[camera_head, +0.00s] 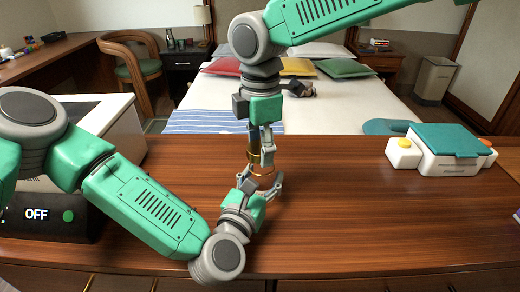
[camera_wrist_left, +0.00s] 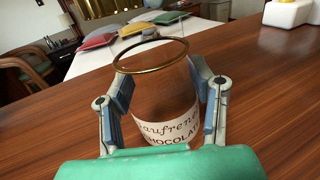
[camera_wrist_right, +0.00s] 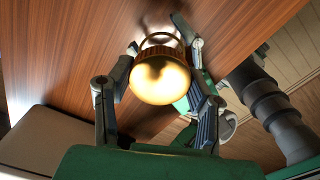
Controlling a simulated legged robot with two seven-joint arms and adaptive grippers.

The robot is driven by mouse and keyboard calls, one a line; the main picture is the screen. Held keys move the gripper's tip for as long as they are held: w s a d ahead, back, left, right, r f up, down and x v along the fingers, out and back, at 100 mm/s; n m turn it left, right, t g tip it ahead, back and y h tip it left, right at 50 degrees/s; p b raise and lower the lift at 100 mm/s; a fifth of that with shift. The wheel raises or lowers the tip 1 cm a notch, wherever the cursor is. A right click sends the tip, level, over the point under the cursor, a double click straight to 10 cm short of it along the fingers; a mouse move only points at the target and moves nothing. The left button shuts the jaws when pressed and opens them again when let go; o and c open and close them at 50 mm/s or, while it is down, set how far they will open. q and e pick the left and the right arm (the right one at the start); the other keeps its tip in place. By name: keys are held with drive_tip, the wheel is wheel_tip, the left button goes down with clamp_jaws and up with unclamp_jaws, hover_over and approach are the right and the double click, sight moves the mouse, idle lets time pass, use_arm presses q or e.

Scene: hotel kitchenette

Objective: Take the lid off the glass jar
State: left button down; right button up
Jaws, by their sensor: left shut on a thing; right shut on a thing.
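The glass jar (camera_head: 266,181) stands on the wooden counter, its brown contents and "CHOCOLAT" label (camera_wrist_left: 168,128) clear in the left wrist view. My left gripper (camera_head: 261,186) is shut around the jar's sides, with one finger on each side in the left wrist view. The jar's gold rim (camera_wrist_left: 152,56) shows an open mouth with no lid on it. My right gripper (camera_head: 259,150) comes from above and is shut on the shiny gold lid (camera_wrist_right: 160,78). The lid is above the jar, apart from its rim, and my fingers partly hide it in the head view.
A white box with a teal lid (camera_head: 450,145) stands on the counter at right. A white appliance (camera_head: 105,120) with an "OFF" display stands at left. The counter (camera_head: 340,220) between is clear. A bed (camera_head: 345,108) lies behind.

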sight(261, 147)
drive_tip(key=shift+r, duration=2)
use_arm(q)
drive_tip(key=c, duration=0.6)
unclamp_jaws()
drive_tip(key=shift+w, duration=0.1)
